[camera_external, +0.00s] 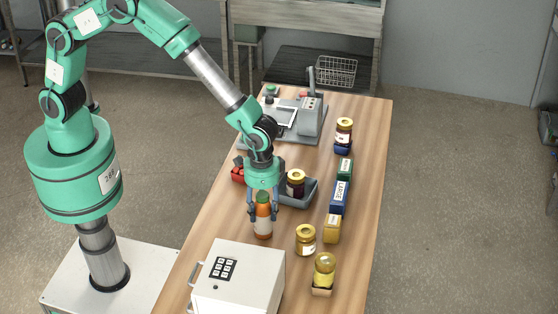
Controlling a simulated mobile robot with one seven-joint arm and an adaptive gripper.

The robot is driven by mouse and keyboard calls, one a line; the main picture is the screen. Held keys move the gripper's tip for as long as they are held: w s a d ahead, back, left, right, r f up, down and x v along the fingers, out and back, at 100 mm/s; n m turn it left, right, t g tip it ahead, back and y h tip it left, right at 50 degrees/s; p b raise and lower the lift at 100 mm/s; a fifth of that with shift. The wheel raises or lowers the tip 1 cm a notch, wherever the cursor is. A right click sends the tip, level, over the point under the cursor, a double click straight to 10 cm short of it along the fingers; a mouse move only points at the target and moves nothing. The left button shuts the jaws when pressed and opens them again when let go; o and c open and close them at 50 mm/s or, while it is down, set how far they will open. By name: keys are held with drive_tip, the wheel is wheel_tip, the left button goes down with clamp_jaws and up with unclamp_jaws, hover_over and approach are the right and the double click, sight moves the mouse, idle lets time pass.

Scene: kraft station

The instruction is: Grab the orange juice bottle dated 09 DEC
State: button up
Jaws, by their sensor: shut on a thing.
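My gripper (262,208) points down from above and is shut on the bottle's upper part, with a finger on each side. I cannot tell whether the bottle's base touches the table. No other orange juice bottle is plainly visible.
A white keypad box (255,262) stands close in front. A grey tray (308,192) with a dark jar (295,185) is just behind. Jars and small boxes, including a blue box (338,196), line the right side. A grey machine (305,120) stands at the back.

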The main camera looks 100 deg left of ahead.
sight(263, 195)
drive_tip(key=shift+r, duration=0.2)
drive_tip(key=shift+w+r, duration=0.1)
drive_tip(key=shift+r, duration=0.45)
wheel_tip(263, 195, up, 2)
drive_tip(key=shift+r, duration=0.1)
drive_tip(key=s+a+r, duration=0.1)
drive_tip(key=s+a, duration=0.1)
drive_tip(key=s, duration=1.4)
drive_tip(key=shift+r, duration=0.15)
drive_tip(key=shift+a, duration=0.1)
